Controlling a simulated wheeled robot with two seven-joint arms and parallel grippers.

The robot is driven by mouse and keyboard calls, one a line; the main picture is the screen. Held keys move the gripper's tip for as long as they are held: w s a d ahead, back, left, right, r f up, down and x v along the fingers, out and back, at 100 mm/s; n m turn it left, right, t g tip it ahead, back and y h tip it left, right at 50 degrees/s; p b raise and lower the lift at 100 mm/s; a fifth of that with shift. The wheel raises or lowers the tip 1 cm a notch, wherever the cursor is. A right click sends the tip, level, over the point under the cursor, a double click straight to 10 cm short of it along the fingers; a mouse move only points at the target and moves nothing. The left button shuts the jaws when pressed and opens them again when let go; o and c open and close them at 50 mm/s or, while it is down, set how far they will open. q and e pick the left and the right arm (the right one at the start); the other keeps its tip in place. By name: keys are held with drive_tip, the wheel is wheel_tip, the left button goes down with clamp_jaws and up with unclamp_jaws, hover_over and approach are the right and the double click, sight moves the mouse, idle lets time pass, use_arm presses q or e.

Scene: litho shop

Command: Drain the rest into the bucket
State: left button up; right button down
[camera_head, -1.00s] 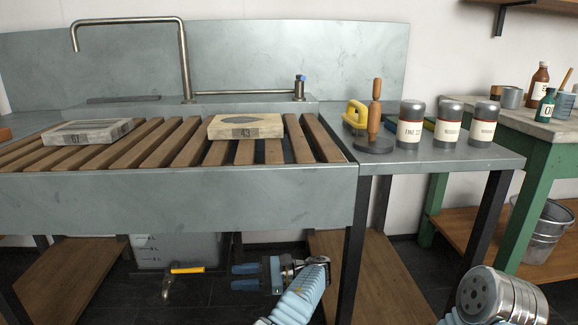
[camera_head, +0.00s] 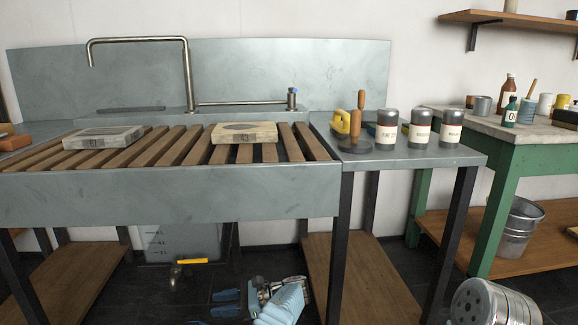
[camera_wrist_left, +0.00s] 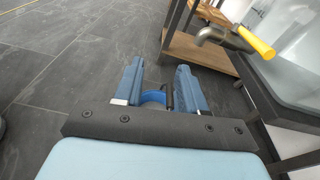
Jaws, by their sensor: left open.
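A translucent tank (camera_head: 180,243) stands under the sink, with level marks on its side. A metal tap (camera_head: 176,275) with a yellow lever handle (camera_head: 193,261) is at its front; the lever points right in the head view. In the left wrist view the tap (camera_wrist_left: 212,36) and yellow handle (camera_wrist_left: 256,42) are at the upper right. My left gripper (camera_head: 226,303) is open with nothing seen held, low and right of the tap, apart from it. Its blue fingers (camera_wrist_left: 159,86) point over dark floor. A metal bucket (camera_head: 520,228) stands on the green table's lower shelf at right.
Wooden lower shelves (camera_head: 72,283) and dark legs (camera_head: 340,245) flank the tank. The slatted sink (camera_head: 170,196) above carries two stones. A side bench (camera_head: 410,157) holds several labelled cans. Dark tiled floor (camera_wrist_left: 50,60) is open left of the gripper in the wrist view.

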use_arm(q)
drive_tip(key=s+a+f+g+h+p, duration=0.1)
drive_tip(key=s+a+f+h, duration=0.25)
drive_tip(key=f, duration=0.35)
drive_tip(key=s+a+f+h+p, duration=0.1)
drive_tip(key=s+a+f+h, duration=0.2)
drive_tip(key=f, duration=0.5)
drive_tip(key=s+d+f+n+h+p, duration=0.15)
drive_tip(key=s+f+n+h, duration=0.25)
drive_tip(key=s+f+h, duration=0.4)
drive_tip(key=s+d+r+n+t+h+p, duration=0.1)
drive_tip(key=s+d+r+n+h, duration=0.2)
drive_tip(key=s, duration=0.6)
drive_tip(key=s+d+r+n+t+h+p, duration=0.2)
drive_tip(key=s+d+r+n+h, duration=0.1)
drive_tip(key=s+d+n, duration=0.5)
drive_tip(key=shift+s+d+r+n+t, duration=0.3)
drive_tip(key=shift+s+r+n, duration=0.3)
drive_tip(key=shift+r+n, duration=0.45)
drive_tip(key=shift+f, duration=0.15)
